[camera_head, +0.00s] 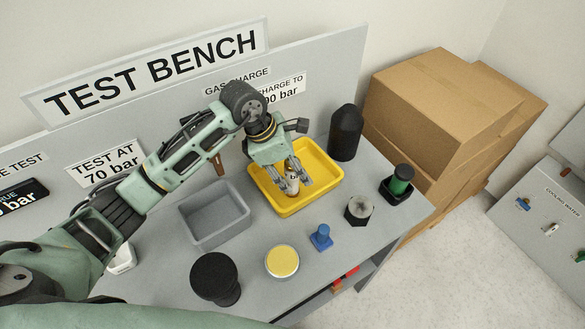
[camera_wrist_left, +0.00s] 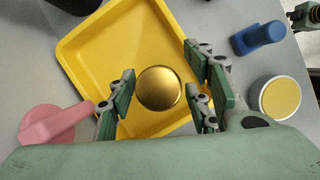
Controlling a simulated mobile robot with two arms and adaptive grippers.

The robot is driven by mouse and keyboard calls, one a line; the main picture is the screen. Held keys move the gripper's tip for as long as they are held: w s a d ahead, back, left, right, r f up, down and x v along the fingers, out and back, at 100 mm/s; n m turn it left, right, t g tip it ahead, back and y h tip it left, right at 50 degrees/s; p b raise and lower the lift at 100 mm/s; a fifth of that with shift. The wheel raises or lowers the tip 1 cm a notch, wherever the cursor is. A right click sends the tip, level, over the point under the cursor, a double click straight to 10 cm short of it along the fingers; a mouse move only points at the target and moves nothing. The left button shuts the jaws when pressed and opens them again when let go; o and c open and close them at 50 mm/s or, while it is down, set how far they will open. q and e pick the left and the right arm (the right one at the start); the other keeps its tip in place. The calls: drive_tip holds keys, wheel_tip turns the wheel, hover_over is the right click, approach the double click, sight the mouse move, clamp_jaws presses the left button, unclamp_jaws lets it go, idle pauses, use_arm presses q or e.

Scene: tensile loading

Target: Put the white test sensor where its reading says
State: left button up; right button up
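My left gripper (camera_head: 293,182) is low inside the yellow tray (camera_head: 333,184), its fingers on both sides of a small pale sensor (camera_head: 292,186). In the left wrist view, a round brass-coloured face (camera_wrist_left: 158,88) shows between the finger pads, with a narrow gap beside it. The fingers look spread around it rather than closed on it. The sensor's lower part is partly hidden by the fingers, and no reading on it is legible.
A grey tray (camera_head: 243,211) stands left of the yellow one. A black bottle (camera_head: 345,133), green cylinder (camera_head: 399,182), hex piece (camera_head: 359,208), blue piece (camera_head: 321,239), yellow-topped disc (camera_head: 282,262) and black cylinder (camera_head: 215,278) surround them. Signs on the back panel include "TEST AT 70 bar".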

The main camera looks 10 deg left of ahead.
use_arm(q)
drive_tip(key=shift+r, duration=0.2)
drive_tip(key=b+v, duration=0.3)
drive_tip(key=v, duration=0.9)
drive_tip(key=shift+s+f, duration=0.1)
drive_tip(key=shift+f, duration=0.05)
